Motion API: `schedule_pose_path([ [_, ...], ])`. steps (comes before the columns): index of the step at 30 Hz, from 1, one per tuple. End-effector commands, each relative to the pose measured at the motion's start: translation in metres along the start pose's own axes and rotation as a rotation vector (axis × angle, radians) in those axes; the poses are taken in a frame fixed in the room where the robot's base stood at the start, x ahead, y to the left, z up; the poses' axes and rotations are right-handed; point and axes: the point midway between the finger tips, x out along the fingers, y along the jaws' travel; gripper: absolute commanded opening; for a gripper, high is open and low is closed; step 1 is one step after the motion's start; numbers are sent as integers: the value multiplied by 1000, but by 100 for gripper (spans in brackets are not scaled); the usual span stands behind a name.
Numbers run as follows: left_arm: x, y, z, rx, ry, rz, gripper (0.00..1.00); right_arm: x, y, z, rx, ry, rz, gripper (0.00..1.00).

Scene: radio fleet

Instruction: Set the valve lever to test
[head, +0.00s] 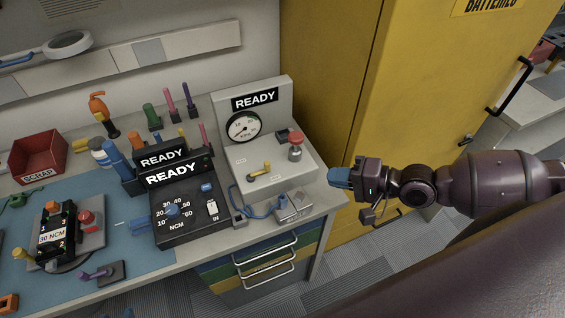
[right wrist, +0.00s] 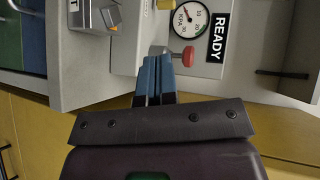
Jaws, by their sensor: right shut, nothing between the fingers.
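The valve lever (head: 260,168) is a small yellow handle on the sloped top of the grey test unit (head: 272,184), below its round gauge (head: 243,127). It points up and to the right in the head view; the small labels beside it are too small to read. A bit of yellow, likely the lever (right wrist: 165,4), shows at the top edge of the right wrist view. My right gripper (head: 333,177) has blue fingertips, shut and empty, to the right of the unit and apart from the lever. In the right wrist view the fingertips (right wrist: 157,62) point toward the unit. My left gripper is not in view.
A red-topped knob (head: 295,146) stands on the unit's right side, between my gripper and the lever. A grey box with a blue cable (head: 293,207) lies in front. A black READY device (head: 185,210) stands left. A yellow cabinet (head: 350,80) rises behind.

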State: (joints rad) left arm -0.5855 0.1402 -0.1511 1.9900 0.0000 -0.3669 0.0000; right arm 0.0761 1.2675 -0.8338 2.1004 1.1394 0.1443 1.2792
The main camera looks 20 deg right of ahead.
Motion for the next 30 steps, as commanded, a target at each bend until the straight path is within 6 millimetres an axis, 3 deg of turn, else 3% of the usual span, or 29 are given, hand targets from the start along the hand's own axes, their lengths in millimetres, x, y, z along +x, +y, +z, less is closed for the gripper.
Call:
schedule_pose_path([
  [7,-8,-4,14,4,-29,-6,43,0,0,0,22,0,0,0],
  [17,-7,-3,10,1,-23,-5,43,6,-1,0,20,1,-2,0],
  [30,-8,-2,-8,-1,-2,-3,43,55,-2,0,20,0,-3,0],
])
